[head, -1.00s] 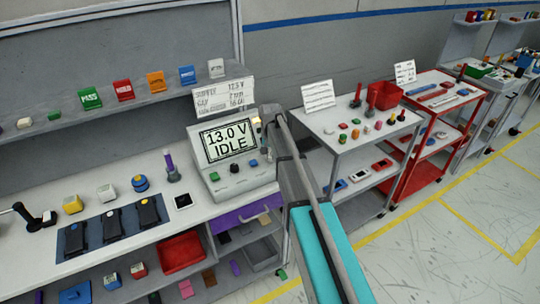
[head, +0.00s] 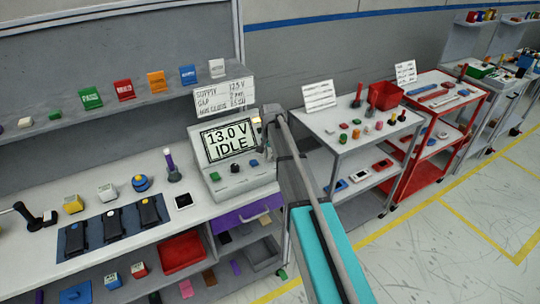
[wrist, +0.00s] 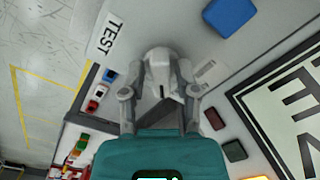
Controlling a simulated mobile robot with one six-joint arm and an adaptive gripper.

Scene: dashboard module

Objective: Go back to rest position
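In the wrist view my gripper (wrist: 161,72) points away from the camera past the teal wrist housing. Its pale grey links bow out on both sides and come together towards the far end. I cannot tell whether a gap remains between the fingertips, and no separate held object is clear. In the head view my grey and teal arm reaches up from the bottom to the right side of the dashboard module (head: 238,172). The gripper end is largely hidden there. The module's display (head: 230,140) reads 13.0 V IDLE, and part of it shows in the wrist view (wrist: 288,110).
The workbench (head: 205,205) holds a dark blue mat with black devices, small blocks and a purple-topped tool. A shelf (head: 130,105) with coloured cards is behind. A white cart (head: 350,135) and a red cart (head: 445,115) stand to the right. Floor at the lower right is clear.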

